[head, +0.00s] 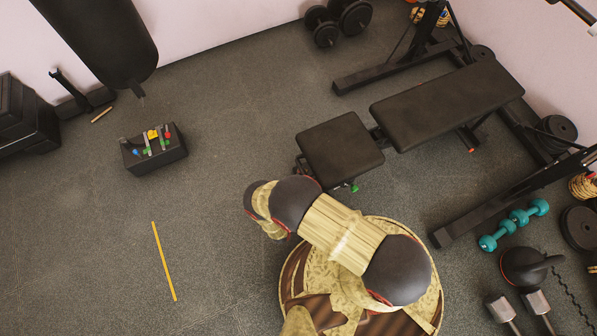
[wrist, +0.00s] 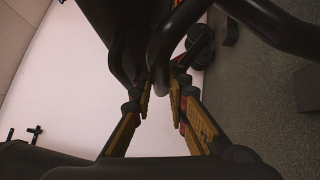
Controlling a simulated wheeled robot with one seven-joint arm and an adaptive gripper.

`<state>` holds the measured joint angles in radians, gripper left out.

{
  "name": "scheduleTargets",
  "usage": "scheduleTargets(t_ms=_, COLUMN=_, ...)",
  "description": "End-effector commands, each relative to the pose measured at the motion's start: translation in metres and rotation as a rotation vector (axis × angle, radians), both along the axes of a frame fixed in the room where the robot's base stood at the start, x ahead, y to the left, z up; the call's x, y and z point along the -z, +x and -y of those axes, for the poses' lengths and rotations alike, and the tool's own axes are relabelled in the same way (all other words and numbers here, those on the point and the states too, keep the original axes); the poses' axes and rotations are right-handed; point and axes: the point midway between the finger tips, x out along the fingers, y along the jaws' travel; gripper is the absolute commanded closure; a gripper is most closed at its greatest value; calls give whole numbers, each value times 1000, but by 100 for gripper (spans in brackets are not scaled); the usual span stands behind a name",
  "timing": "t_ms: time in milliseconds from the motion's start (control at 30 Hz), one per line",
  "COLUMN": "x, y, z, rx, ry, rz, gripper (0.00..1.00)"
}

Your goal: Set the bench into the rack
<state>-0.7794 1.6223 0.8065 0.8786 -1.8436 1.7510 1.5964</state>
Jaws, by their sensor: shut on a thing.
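The bench has a long black pad (head: 447,103) and a shorter black seat pad (head: 340,150), with the seat end towards my arm. The black rack has one foot (head: 385,73) beyond the bench and another (head: 475,216) on the near side. The long pad's far end lies between these feet, close to the rack's rear bar. In the wrist view my gripper (wrist: 160,98) is closed around a dark rounded bar (wrist: 166,58), which looks like part of the bench frame. In the head view my arm hides the gripper.
Teal dumbbells (head: 513,226) and a kettlebell (head: 525,266) lie right of the near rack foot. Black dumbbells (head: 337,20) stand by the wall. A punching bag (head: 100,40) hangs upper left, above a small black box (head: 154,150) on the floor. The left floor is mostly clear.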

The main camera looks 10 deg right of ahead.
Motion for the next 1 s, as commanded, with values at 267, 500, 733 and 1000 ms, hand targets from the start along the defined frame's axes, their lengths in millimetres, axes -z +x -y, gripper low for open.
scheduleTargets(t_ms=267, x=0, y=-2, z=4, rx=9, ry=-3, rz=-2, gripper=76)
scheduleTargets(t_ms=500, x=1, y=-3, z=2, rx=5, ry=-2, rz=-3, gripper=76)
scheduleTargets(t_ms=733, x=4, y=-24, z=-11, rx=1, ry=-4, rz=-3, gripper=76)
scheduleTargets(t_ms=1000, x=10, y=-60, z=-31, rx=1, ry=-2, rz=-2, gripper=76)
